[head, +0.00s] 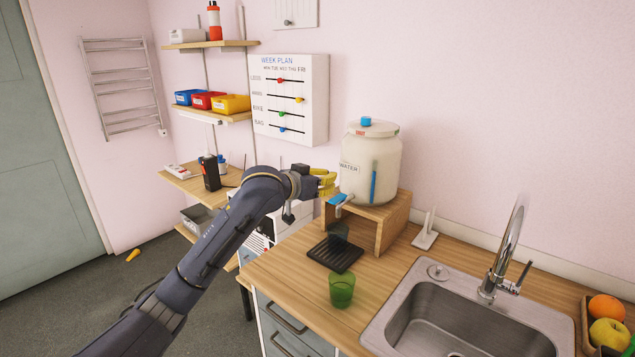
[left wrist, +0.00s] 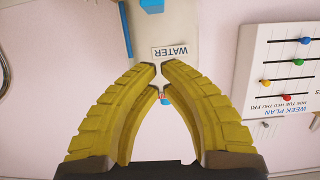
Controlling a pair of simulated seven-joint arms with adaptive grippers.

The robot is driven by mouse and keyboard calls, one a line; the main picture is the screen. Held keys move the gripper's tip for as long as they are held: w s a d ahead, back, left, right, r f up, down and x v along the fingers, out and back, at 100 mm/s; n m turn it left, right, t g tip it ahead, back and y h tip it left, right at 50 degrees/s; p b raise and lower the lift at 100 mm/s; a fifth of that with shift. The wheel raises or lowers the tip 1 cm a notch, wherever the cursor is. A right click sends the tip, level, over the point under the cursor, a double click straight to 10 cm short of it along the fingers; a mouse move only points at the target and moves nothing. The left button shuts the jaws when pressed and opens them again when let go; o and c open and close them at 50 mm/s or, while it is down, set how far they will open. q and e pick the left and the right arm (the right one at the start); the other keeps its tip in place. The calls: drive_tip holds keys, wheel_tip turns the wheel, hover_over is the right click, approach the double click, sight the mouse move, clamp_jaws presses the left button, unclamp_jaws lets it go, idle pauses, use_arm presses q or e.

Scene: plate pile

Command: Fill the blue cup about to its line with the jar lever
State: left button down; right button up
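A white water jar (head: 385,180) with a WATER label stands on a wooden stand (head: 393,221). Its blue lever (head: 341,200) sticks out at the front left, above a black drip tray (head: 322,253). My left gripper (head: 332,184) is beside the jar, just above and left of the lever. In the left wrist view its yellow fingertips (left wrist: 162,80) are together, with a bit of blue just beyond them. My right gripper is not in view.
A green cup (head: 342,289) stands on the counter in front of the tray. A sink (head: 470,318) with a tall tap (head: 503,255) is to the right. A fruit box (head: 587,335) is at the right edge. The week plan board (head: 291,98) hangs behind my arm.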

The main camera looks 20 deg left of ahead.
sight(333, 201)
use_arm(q)
drive_tip(key=x, duration=0.3)
drive_tip(key=shift+f, duration=0.75)
drive_tip(key=shift+s+a+f, duration=0.1)
drive_tip(key=shift+f, duration=1.15)
